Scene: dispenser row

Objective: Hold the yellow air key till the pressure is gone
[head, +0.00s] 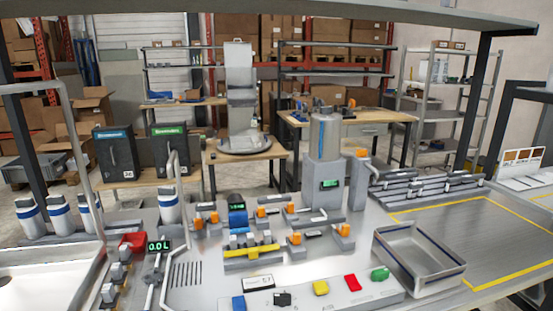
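The yellow key (320,287) sits on a pale sloped panel (335,301) at the bottom of the head view. It stands in a row between a black key (282,299) on its left and a red key (352,282) on its right. Nothing touches or covers the yellow key. Whether it is pressed in cannot be told. A grey cylinder unit (324,148) behind has a small green-lit display (330,184), too small to read. Neither of my grippers shows in the head view.
A blue key (238,303) and a green key (379,273) end the row. A yellow bar (250,251) lies across a block behind it. A metal tray (417,259) stands right. A left display (159,246) reads 0.0 L. The yellow-outlined area (475,238) is clear.

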